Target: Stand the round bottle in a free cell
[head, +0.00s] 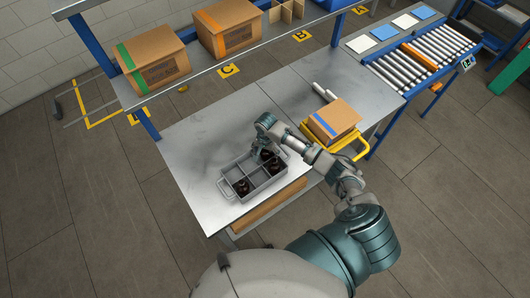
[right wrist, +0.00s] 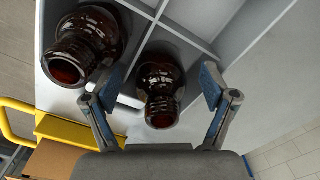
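The grey divided crate (head: 224,193) stands on the metal table. Amber bottles show in its cells in the head view: one at the near left (head: 242,187), others at the right under my gripper. My right gripper (head: 263,153) is over the crate's far right part. In the right wrist view, the right gripper (right wrist: 161,82) is open, its fingers on either side of one amber bottle (right wrist: 161,88) with gaps to it. A second amber bottle (right wrist: 84,44) stands in a neighbouring cell. I cannot tell which bottle is the round one. My left gripper is not in view.
A cardboard box (head: 334,119) sits on a yellow carrier (head: 345,147) right of my arm. A shelf (head: 200,55) with boxes runs above the table's back. A roller conveyor (head: 420,60) stands at the right. The table left of the crate is clear.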

